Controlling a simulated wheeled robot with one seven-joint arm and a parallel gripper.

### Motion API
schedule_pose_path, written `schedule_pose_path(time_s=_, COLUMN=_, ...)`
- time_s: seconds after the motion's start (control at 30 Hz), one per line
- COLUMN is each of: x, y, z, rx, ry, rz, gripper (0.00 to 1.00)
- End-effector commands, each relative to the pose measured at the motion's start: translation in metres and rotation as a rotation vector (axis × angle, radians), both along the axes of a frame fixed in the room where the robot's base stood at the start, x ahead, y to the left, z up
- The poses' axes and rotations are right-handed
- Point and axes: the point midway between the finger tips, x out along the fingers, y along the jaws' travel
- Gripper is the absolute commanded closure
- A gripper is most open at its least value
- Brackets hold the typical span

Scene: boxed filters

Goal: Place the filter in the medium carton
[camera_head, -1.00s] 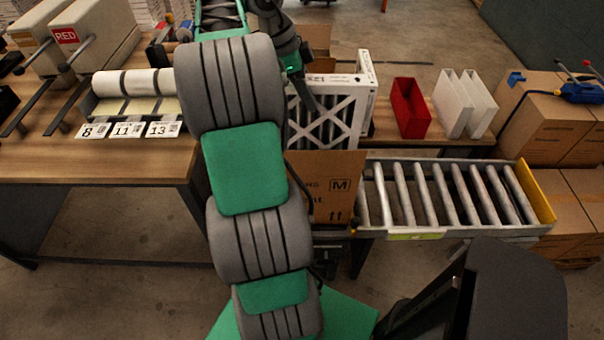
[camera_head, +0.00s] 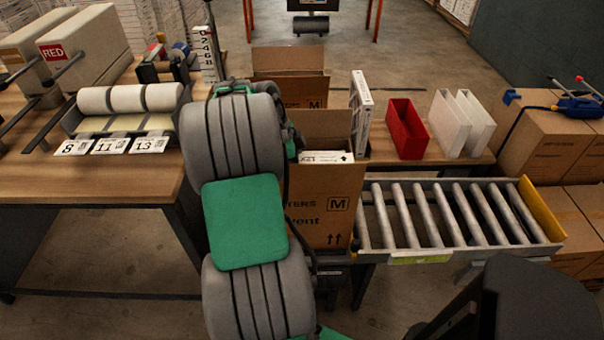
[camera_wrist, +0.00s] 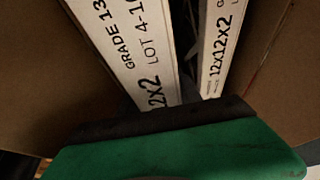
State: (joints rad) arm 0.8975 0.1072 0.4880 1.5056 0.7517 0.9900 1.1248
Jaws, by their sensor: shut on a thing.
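The medium carton (camera_head: 318,205), marked M, stands open-topped at the left end of the roller conveyor. The filter's white top edge (camera_head: 327,157) shows inside its opening in the head view. In the wrist view, a white filter edge printed GRADE 13 (camera_wrist: 125,45) and a second white edge printed 12x12x2 (camera_wrist: 221,50) stand side by side between cardboard walls. My gripper (camera_wrist: 165,122) is shut on the filter, low at the carton mouth; its fingertips are mostly hidden, and my arm covers it in the head view. I cannot tell exactly where the jaws grip.
Another open carton marked M (camera_head: 290,90) stands behind. A white filter (camera_head: 361,108) stands upright just right of the medium carton. A red bin (camera_head: 407,130) and white holders (camera_head: 460,125) are farther right. The conveyor (camera_head: 455,215) is empty. Label rollers (camera_head: 130,98) stand left.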

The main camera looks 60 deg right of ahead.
Motion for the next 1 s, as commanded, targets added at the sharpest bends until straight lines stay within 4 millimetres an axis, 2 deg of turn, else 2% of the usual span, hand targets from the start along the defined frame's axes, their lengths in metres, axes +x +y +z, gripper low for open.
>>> schedule_pose_path(time_s=0.1, x=0.0, y=0.0, z=-0.009, rx=-0.002, ry=-0.002, rz=-0.001, gripper=1.0)
schedule_pose_path(time_s=0.77, x=0.0, y=0.0, z=-0.02, rx=-0.002, ry=-0.002, rz=-0.001, gripper=1.0)
schedule_pose_path(time_s=0.8, x=0.0, y=0.0, z=-0.02, rx=-0.002, ry=-0.001, rz=-0.001, gripper=0.58)
schedule_pose_path(time_s=1.0, x=0.0, y=0.0, z=-0.02, rx=-0.002, ry=-0.001, rz=-0.001, gripper=0.41)
